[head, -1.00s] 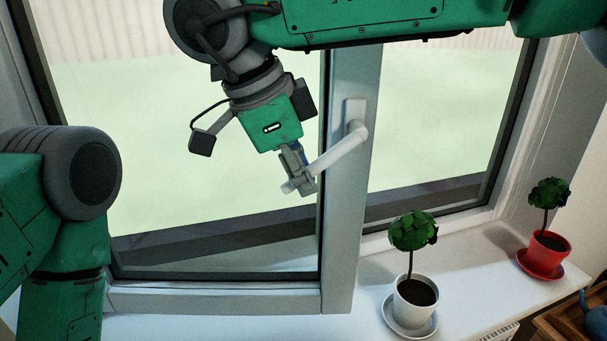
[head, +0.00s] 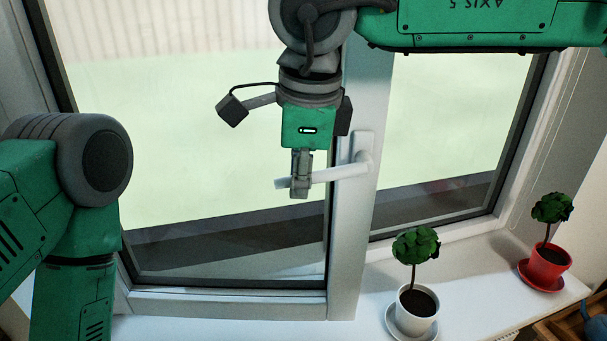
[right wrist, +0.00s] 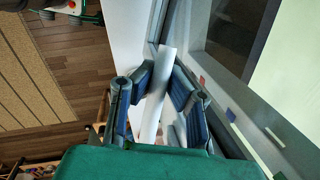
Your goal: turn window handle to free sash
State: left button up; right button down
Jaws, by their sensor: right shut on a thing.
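The white window handle (head: 340,173) sits on the grey frame post between two panes in the head view. Its lever points left from the pivot and is nearly level, its free end slightly lower. My right gripper (head: 300,186) is shut on the lever near its free end. In the right wrist view the handle (right wrist: 152,118) runs between the two blue-padded fingers of the gripper (right wrist: 161,92). The left sash (head: 230,303) looks flush in its frame. My left arm shows at the left edge of the head view; its gripper is out of view.
A white pot with a small round tree (head: 416,302) stands on the white sill (head: 470,280) below the handle. A red pot with a similar plant (head: 547,257) stands farther right. The sill between them is clear. A wooden box (head: 570,322) shows at the lower right.

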jog(key=shift+a+r+y+p, duration=0.1)
jog(key=shift+r+y+p, duration=0.25)
jog(key=shift+r+y, duration=0.4)
jog(key=shift+f, duration=0.1)
jog(key=c, duration=1.5)
grip_release()
jog(key=v, duration=1.2)
jog(key=shift+w, duration=0.15)
